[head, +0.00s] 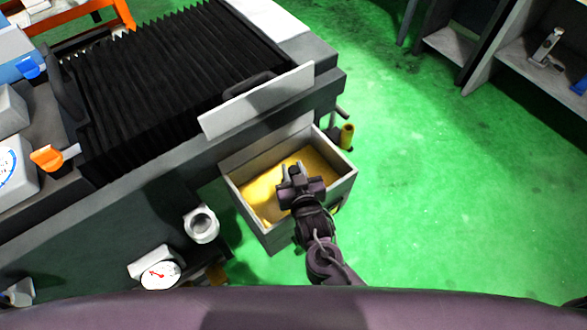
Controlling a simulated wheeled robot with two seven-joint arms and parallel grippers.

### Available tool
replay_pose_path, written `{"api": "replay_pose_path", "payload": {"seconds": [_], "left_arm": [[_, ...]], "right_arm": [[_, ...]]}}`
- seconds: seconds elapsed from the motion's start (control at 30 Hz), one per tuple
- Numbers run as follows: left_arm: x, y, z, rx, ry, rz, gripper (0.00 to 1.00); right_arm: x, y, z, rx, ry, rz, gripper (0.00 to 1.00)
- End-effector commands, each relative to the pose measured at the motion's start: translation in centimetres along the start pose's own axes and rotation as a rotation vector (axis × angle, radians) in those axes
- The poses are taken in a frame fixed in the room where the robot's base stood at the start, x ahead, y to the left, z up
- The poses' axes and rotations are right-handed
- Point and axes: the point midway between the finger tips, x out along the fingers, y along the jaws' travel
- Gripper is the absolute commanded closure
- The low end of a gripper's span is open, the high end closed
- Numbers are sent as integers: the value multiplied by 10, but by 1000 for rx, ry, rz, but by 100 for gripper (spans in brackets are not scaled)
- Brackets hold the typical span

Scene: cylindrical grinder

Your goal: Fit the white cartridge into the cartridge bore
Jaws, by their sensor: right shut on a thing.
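My right gripper (295,175) is over the open grey box with yellow inside, its jaws pointing away from me. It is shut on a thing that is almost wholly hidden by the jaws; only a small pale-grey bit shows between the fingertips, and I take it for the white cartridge. A white round collar with a dark round opening, which looks like the cartridge bore (202,222), sits on the dark machine front, left of the gripper and apart from it. The opening looks empty. My left gripper is not in view.
The grey box (262,231) stands against the machine front, its walls around the gripper. A white dial gauge (160,275) is lower left of the collar. Black bellows (170,75) and a pale upright plate (258,100) are above. Green floor (440,200) is clear at right.

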Motion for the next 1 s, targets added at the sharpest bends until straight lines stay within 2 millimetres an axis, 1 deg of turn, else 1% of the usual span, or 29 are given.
{"api": "replay_pose_path", "payload": {"seconds": [0.73,0.77,0.9,0.93,1.0], "left_arm": [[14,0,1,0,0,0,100],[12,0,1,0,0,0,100],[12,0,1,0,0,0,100],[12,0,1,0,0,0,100],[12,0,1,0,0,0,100]], "right_arm": [[6,0,18,0,1,0,100],[6,0,17,0,1,0,70],[5,0,18,0,-1,0,52],[5,0,18,0,-1,0,48],[5,0,19,0,-2,0,48]]}}
